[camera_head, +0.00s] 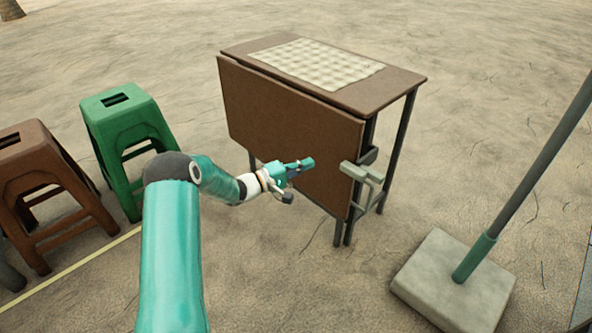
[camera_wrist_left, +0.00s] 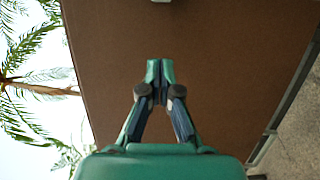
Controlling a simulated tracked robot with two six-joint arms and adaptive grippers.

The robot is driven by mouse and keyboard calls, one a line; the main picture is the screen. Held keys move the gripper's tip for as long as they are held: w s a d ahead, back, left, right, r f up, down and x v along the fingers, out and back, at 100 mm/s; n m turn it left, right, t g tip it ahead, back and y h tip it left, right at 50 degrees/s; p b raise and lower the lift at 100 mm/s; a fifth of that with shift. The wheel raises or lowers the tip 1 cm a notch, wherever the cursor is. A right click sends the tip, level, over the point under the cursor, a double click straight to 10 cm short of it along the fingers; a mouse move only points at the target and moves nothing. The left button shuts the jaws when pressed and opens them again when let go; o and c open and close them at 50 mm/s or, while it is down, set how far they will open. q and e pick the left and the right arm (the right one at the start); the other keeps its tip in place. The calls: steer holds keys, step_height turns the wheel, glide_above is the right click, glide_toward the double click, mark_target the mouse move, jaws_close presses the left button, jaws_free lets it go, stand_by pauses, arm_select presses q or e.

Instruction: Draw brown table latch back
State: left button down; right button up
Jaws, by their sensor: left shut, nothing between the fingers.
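The brown table (camera_head: 400,82) stands in the middle of the head view with its brown leaf (camera_head: 290,130) hanging down. A pale grey-green latch (camera_head: 362,173) sits at the leaf's right edge. My left gripper (camera_head: 308,163) is shut and empty in front of the leaf, to the left of the latch and apart from it. In the left wrist view the shut fingertips (camera_wrist_left: 160,64) point at the brown leaf surface (camera_wrist_left: 225,60). A small pale piece shows at the top edge there, too cut off to identify. My right gripper is not in view.
A green stool (camera_head: 125,125) and a brown stool (camera_head: 40,180) stand at the left. A pole (camera_head: 535,160) rises from a heavy stone base (camera_head: 455,285) at the right. A woven mat (camera_head: 318,62) lies on the tabletop. Sandy ground in front of the table is clear.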

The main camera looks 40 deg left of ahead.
mark_target(348, 172)
arm_select(q)
steer(key=b+x, duration=0.2)
steer(key=x, duration=0.3)
steer(key=shift+w+d+f, duration=0.15)
steer(key=shift+w+f, duration=0.05)
steer(key=shift+w, duration=0.1)
steer(key=d, duration=0.1)
steer(key=d+b, duration=0.1)
steer(key=d, duration=0.1)
steer(key=shift+s+r, duration=0.15)
steer(key=shift+s, duration=0.05)
steer(key=shift+d+r, duration=0.1)
steer(key=shift+d, duration=0.3)
steer(key=shift+d, duration=0.1)
steer(key=d, duration=0.3)
steer(key=shift+s+d+p, duration=0.2)
steer(key=shift+d+p, duration=0.1)
steer(key=shift+d, duration=0.45)
